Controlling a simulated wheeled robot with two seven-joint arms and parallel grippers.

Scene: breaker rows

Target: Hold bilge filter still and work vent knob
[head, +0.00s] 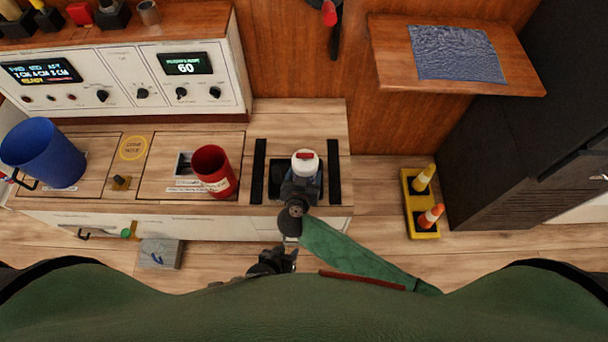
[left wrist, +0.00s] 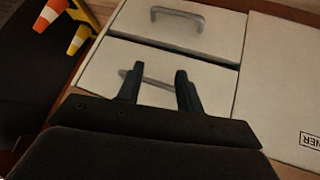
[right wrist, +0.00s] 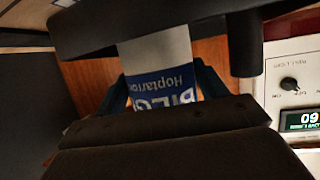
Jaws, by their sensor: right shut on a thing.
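In the right wrist view the white and blue label of the bilge filter (right wrist: 164,84) shows between the fingers. I cannot make out which part is the vent knob. My left gripper (head: 284,258) is low in front of the counter, apart from the filter. In the left wrist view its fingers (left wrist: 157,85) are open and empty.
A red cup (head: 213,171) stands left of the filter, and a blue bin (head: 42,153) is farther left. A control panel (head: 143,80) is behind. White drawer fronts with handles (left wrist: 178,17) face my left gripper. A yellow stand with cones (head: 421,204) is right.

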